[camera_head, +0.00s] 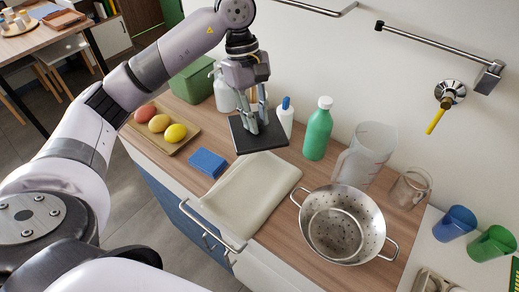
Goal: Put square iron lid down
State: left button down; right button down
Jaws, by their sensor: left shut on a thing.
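The square iron lid (267,136) is a dark, flat square plate. My left gripper (258,112) is shut on it from above and holds it roughly level. In the picture the lid lies over the back part of the wooden counter, just beyond a folded cream cloth (250,193). I cannot tell exactly how high it is above the counter. My gripper fingers partly hide the lid's middle. My right gripper is not in view.
A blue sponge (208,162), a fruit tray (160,141), a green bottle (318,130), a white bottle (285,116), a clear jug (368,152) and a steel colander (342,225) stand around. The cloth's top is clear.

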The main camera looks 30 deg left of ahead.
pick_arm(q)
jog(key=w+a+r+n+t+p, duration=0.2)
jog(key=w+a+r+n, duration=0.1)
jog(key=a+r+n, duration=0.3)
jog(key=shift+n, duration=0.9)
jog(key=a+x, duration=0.1)
jog(key=x, duration=0.3)
jog(key=a+p+x, duration=0.1)
jog(key=x, duration=0.4)
jog(key=a+p+x, duration=0.1)
jog(key=x, duration=0.4)
jog(key=shift+s+f, duration=0.25)
jog(key=shift+f, duration=0.3)
notch_tip(320, 180, down, 4)
jog(key=shift+f+p, duration=0.15)
jog(key=shift+p, duration=0.45)
jog(key=shift+s+f, duration=0.1)
jog(key=shift+s, duration=0.05)
jog(key=c, duration=1.9)
grip_release()
jog(key=shift+f, duration=0.15)
jog(key=o, duration=0.4)
jog(key=shift+d, duration=0.1)
jog(key=shift+o, duration=0.3)
